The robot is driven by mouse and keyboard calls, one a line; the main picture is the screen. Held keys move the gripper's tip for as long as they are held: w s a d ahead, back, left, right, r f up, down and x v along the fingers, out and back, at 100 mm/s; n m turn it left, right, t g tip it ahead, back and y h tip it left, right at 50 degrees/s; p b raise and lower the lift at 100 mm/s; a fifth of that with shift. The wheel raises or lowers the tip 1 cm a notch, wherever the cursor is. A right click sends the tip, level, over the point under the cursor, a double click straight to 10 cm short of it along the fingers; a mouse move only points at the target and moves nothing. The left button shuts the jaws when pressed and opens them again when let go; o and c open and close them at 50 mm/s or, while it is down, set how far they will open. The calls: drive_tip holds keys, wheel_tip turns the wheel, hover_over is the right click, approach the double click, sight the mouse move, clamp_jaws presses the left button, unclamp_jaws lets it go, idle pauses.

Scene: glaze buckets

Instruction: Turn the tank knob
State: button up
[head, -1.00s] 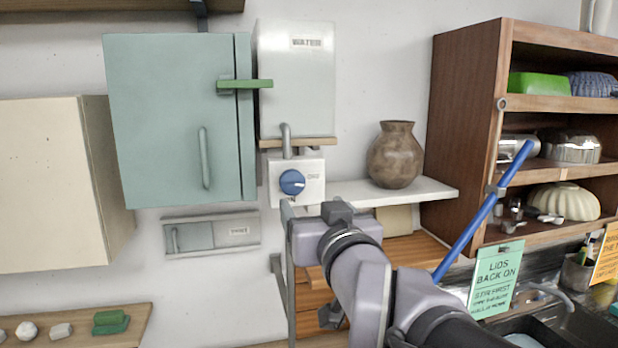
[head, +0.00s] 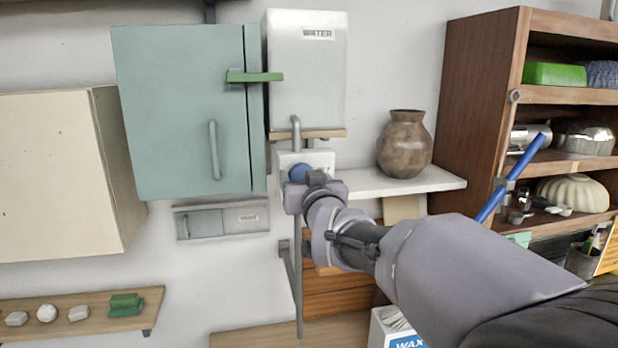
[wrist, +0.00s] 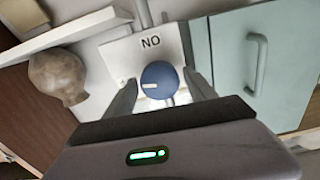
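The blue round tank knob (head: 299,172) is on a white plate (head: 322,158) under the grey metal WATER tank (head: 307,75). In the wrist view the knob (wrist: 159,77) shows a pale pointer mark towards the picture's left, and the label on the plate reads as NO from this side. My gripper (wrist: 160,85) is open, one finger on each side of the knob, with a visible gap to both. I cannot tell how deep the fingertips reach. In the head view my gripper (head: 302,185) is at the knob and hides its lower part.
A teal cabinet (head: 180,120) with a green latch (head: 255,77) is left of the tank. A brown vase (head: 404,145) stands on a white shelf (head: 400,184) to the right. A wooden shelf unit (head: 483,120) and a blue rod (head: 515,175) are further right.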

drive_tip(key=c, duration=1.1)
drive_tip(key=shift+o, duration=0.2)
drive_tip(key=n+b, duration=0.2)
drive_tip(key=b, duration=0.1)
drive_tip(key=o, duration=1.4)
drive_tip(key=shift+c, duration=0.2)
drive_tip(key=b+v, duration=0.4)
drive_tip(key=v, duration=1.3)
drive_tip(key=shift+s, duration=0.25)
drive_tip(key=shift+r, duration=0.1)
